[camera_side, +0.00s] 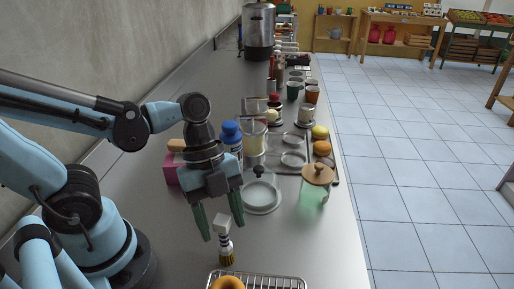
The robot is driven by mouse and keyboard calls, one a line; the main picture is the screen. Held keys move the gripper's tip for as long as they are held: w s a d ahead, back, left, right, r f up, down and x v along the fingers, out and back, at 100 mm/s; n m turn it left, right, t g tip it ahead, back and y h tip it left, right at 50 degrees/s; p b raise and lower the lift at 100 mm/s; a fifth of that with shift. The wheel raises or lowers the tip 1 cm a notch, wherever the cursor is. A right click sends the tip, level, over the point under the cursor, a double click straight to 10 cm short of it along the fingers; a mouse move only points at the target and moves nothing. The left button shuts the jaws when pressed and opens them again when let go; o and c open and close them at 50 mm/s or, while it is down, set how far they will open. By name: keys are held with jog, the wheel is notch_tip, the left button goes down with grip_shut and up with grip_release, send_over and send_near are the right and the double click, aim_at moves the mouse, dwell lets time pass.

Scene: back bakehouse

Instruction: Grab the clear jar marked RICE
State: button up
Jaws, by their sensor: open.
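My gripper (222,226) points down over the near part of the steel counter, its two green fingers apart. Nothing shows held between them. A greenish see-through jar with a wooden knobbed lid (316,186) stands to the right of my gripper, near the counter's right edge. A clear container with pale yellow contents (253,140) stands farther back, behind the gripper. Other clear vessels stand beyond it. No RICE marking is readable from here, so I cannot tell which one carries it.
A brush (225,244) is just below the fingers. A wire rack with a ring-shaped item (229,284) is at the front. A glass-covered plate (261,197), blue-capped bottle (231,135), pink box (185,176) and orange fruit (322,148) crowd nearby. Bare counter (310,245) lies front right.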

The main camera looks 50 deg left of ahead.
jog(key=s+v, duration=0.1)
jog(key=v, duration=0.8)
jog(key=w+a+f+n+t+y, duration=0.1)
jog(key=w+a+n+t+y, duration=0.1)
jog(key=w+n, duration=0.3)
jog(key=w+a+f+n+t+y, duration=0.2)
jog(key=w+a+n+t, duration=0.2)
jog(key=n, duration=1)
jog(key=shift+w+f+t, duration=0.15)
jog(key=shift+w+t, duration=0.25)
jog(key=shift+t, duration=0.4)
jog(key=shift+o, duration=1)
jog(key=shift+w+a+n, duration=0.1)
jog(key=shift+a+n, duration=0.05)
jog(key=shift+n, duration=0.25)
jog(key=o, duration=0.4)
